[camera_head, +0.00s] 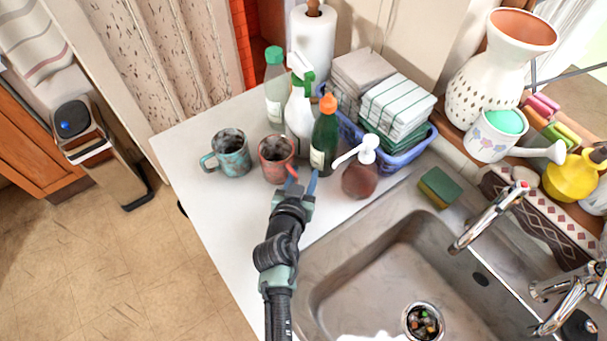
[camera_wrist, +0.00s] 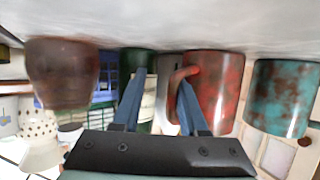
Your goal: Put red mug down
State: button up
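The red mug (camera_head: 275,160) is rusty red and stands upright on the white counter (camera_head: 225,215), beside the teal mug (camera_head: 231,154). My gripper (camera_head: 301,183) is open at its front right, with two blue fingers apart. In the wrist view, which is upside down, the red mug (camera_wrist: 217,92) is right of my gripper (camera_wrist: 160,80). Its curved handle lies at the right fingertip, partly hidden by that finger. I cannot tell whether they touch. Nothing is clamped between the fingers.
A green bottle with an orange cap (camera_head: 324,140) and a brown soap dispenser (camera_head: 360,178) stand close on the right. A spray bottle (camera_head: 299,110) is behind. The sink (camera_head: 375,265) lies at front right. The counter left of my arm is clear.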

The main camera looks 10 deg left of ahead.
jog(key=shift+r, duration=0.2)
jog(key=b+v, duration=0.1)
jog(key=v, duration=1.1)
jog(key=w+d+r+m+t, duration=0.1)
jog(key=w+r+t, duration=0.25)
jog(key=r, duration=1.25)
jog(key=w+d+r+t, duration=0.25)
jog(key=w+r, duration=0.25)
jog(key=r, duration=1.1)
jog(key=s+d+r+n+t, duration=0.1)
jog(key=s+r+t, duration=0.3)
jog(key=r, duration=0.9)
jog(key=s+d+r+t, duration=0.3)
jog(key=s+r, duration=0.5)
jog(key=r, duration=0.6)
jog(key=shift+s+n+t+y, duration=0.25)
jog(key=shift+n+t+y, duration=0.15)
jog(key=shift+d, duration=0.15)
